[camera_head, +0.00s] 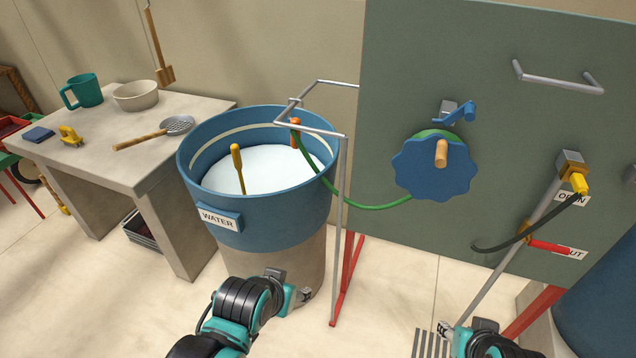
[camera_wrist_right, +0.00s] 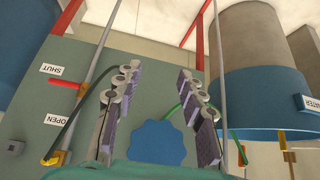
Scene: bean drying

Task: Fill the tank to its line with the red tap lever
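The blue tank (camera_head: 258,215) with a WATER label stands left of the green panel. Its pale water surface (camera_head: 255,165) lies below the cream line (camera_head: 222,143) on the inner wall. The red tap lever (camera_head: 549,247) is on the panel, pointing toward the SHUT label (camera_head: 574,254); it also shows in the right wrist view (camera_wrist_right: 64,82). My right gripper (camera_wrist_right: 158,100) is open and empty, with its fingers apart in front of the panel. My left gripper (camera_head: 296,286) is low before the tank; its fingers are too unclear to tell their opening.
A green hose (camera_head: 380,207) runs between the blue wavy wheel (camera_head: 435,180) and the tank rim. A grey rail frame (camera_head: 341,220) stands beside the tank. A black hose (camera_head: 520,240) hangs by the yellow fitting (camera_head: 579,183). A table (camera_head: 150,165) with kitchenware stands left.

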